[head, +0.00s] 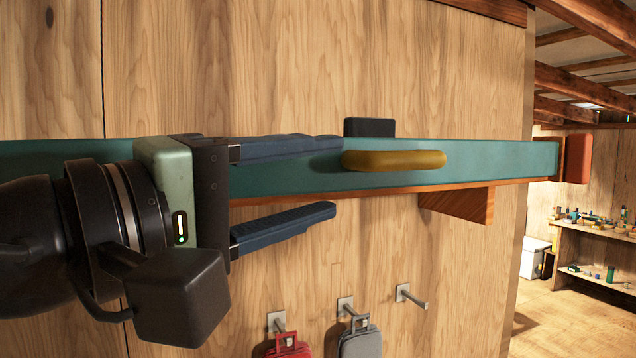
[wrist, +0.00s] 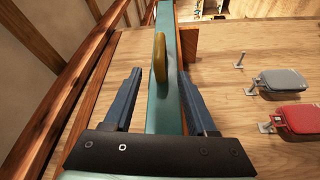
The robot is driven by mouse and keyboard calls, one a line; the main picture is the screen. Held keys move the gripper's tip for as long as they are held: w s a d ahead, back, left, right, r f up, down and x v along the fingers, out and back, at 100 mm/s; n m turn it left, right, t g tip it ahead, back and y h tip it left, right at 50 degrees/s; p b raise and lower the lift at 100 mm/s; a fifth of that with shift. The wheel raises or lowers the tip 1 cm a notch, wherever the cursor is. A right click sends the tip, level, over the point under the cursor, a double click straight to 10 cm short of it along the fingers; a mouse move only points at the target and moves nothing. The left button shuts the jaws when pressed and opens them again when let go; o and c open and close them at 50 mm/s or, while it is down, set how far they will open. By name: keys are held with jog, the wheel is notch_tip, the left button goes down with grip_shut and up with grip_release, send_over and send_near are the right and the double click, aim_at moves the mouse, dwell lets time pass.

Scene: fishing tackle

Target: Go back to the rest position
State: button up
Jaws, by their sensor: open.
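My gripper (head: 335,178) is open and empty, its two blue fingers level and pointing right in the head view. It is beside the teal shelf (head: 500,160) on the wooden wall. In the wrist view my gripper (wrist: 168,78) has its fingers spread to either side of the shelf. A yellow, rounded, elongated object (head: 394,161) lies on the shelf just beyond the fingertips, apart from them. It also shows in the wrist view (wrist: 160,58), ahead between the fingers.
A dark block (head: 369,127) stands behind the yellow object. An orange-red block (head: 578,159) is at the shelf's right end. Metal pegs (head: 410,296) stick out below, with a red case (head: 288,347) and a grey case (head: 360,341) hanging. Open floor lies at right.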

notch_tip(320, 180, down, 6)
jog(key=w+m+t+y+b, duration=0.2)
jog(key=w+t+y+b, duration=0.1)
jog(key=t+y+b, duration=0.4)
jog(key=s+m+t+y+b, duration=0.3)
jog(key=s+t+y, duration=0.3)
jog(key=s, duration=0.3)
jog(key=shift+s+d+f+m+t+y, duration=0.2)
jog(key=shift+s+d+m+t+y, duration=0.1)
jog(key=shift+m+t, duration=0.5)
jog(key=shift+w+a, duration=0.1)
